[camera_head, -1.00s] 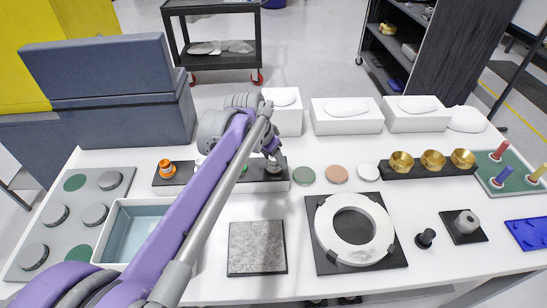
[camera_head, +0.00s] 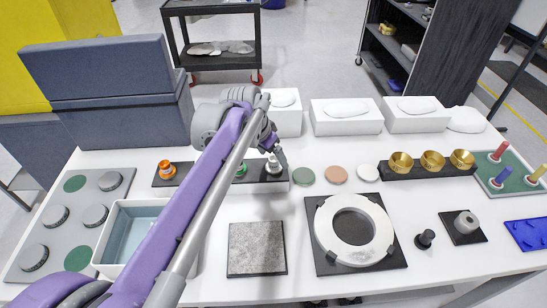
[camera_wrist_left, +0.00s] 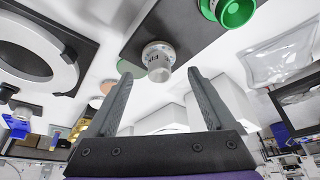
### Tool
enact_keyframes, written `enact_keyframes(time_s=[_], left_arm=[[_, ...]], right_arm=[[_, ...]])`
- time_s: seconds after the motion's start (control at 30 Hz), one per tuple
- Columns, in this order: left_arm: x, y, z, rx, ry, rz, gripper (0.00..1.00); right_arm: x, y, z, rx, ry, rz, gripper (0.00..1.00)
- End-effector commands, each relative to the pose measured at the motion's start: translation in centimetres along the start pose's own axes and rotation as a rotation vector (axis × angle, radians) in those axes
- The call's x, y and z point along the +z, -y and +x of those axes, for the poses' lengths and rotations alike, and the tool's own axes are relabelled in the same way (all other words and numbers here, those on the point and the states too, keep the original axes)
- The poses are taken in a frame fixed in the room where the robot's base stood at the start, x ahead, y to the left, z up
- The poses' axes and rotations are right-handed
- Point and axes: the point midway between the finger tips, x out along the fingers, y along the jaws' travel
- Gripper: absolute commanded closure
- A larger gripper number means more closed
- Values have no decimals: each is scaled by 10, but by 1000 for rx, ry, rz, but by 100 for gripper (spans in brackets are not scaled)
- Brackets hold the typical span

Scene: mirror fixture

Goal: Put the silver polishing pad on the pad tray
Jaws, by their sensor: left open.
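The silver polishing pad appears to be the small silver knobbed piece (camera_head: 273,167) at the right end of a dark strip (camera_head: 207,175). In the left wrist view the silver piece (camera_wrist_left: 158,58) stands on that strip, just beyond and between my fingertips. My left gripper (camera_head: 275,150) is open above and close to it; its spread fingers (camera_wrist_left: 160,75) show nothing held. I cannot tell for certain which item is the pad tray; a white-rimmed blue-grey tray (camera_head: 117,206) stands at the left, partly hidden by my left arm. My right gripper is not in view.
An orange knob (camera_head: 167,170) and a green knob (camera_wrist_left: 232,10) share the strip. Flat discs (camera_head: 337,174) lie right of it. A grey speckled square (camera_head: 257,248) and a white ring (camera_head: 354,229) are in front. White blocks (camera_head: 345,115) stand behind.

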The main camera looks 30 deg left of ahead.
Motion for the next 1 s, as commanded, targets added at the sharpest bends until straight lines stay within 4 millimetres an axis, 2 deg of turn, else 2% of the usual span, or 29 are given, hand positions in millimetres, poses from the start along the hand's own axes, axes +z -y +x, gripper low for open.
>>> enact_keyframes(time_s=[0.2, 0.4, 0.6, 1.0], left_arm=[[0, 0, -50, -1, 1, -2, 12], [0, 0, -85, -1, 0, -2, 12], [0, 0, -99, 0, 0, 0, 12], [3, -3, -98, -1, 1, -3, 12]], right_arm=[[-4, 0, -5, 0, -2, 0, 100], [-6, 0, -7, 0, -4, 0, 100], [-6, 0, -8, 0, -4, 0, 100], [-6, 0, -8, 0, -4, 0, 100]])
